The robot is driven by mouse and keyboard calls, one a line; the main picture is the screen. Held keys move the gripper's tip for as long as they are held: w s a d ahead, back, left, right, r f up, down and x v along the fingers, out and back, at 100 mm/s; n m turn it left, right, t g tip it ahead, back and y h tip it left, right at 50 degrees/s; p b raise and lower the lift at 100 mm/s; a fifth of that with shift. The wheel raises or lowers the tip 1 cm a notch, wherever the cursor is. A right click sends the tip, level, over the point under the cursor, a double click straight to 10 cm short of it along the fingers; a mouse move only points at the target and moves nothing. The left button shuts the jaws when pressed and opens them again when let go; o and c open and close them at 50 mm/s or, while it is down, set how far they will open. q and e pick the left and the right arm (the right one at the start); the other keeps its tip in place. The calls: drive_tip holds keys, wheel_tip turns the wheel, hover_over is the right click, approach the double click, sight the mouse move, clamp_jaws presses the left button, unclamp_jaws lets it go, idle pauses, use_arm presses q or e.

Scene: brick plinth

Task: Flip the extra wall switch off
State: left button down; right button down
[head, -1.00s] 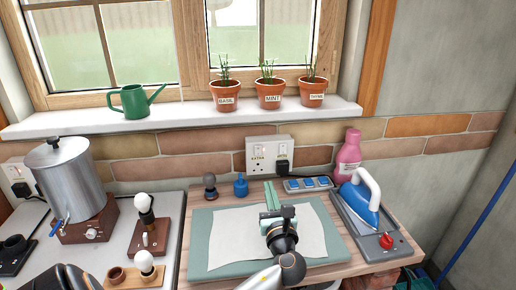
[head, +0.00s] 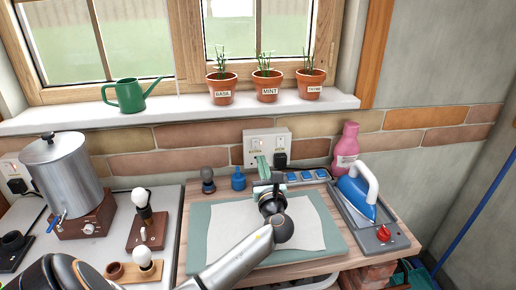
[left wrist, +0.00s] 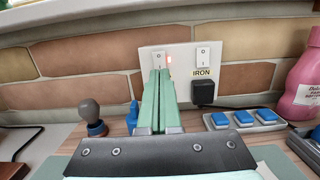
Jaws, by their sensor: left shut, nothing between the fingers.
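The white double wall socket (head: 284,133) is on the brick band behind the worktop. In the left wrist view its left rocker switch (left wrist: 158,57) has a red light glowing beside it; the EXTRA label seen below it earlier is now covered by my fingers. The right rocker switch (left wrist: 203,54) sits above the IRON label and a black plug (left wrist: 203,93). My left gripper (head: 262,161) is shut and empty. Its green fingertips, also in the left wrist view (left wrist: 160,73), point at the lower part of the left switch; I cannot tell whether they touch. My right gripper is out of view.
A grey-knobbed item (head: 208,180) and a blue bottle (head: 238,179) stand left of the fingers. A blue-switched power strip (head: 306,176), pink bottle (head: 346,146) and iron (head: 358,197) stand right. Potted herbs (head: 266,87) line the sill above.

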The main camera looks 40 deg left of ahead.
sight(256, 141)
use_arm(q)
drive_tip(key=x, duration=0.7)
drive_tip(key=shift+r, duration=0.1)
drive_tip(key=shift+w+a+r+p, duration=0.1)
drive_tip(key=shift+a+r+p, duration=0.2)
drive_tip(key=shift+p, duration=0.1)
drive_tip(key=shift+d+f, duration=0.1)
drive_tip(key=shift+d, duration=0.05)
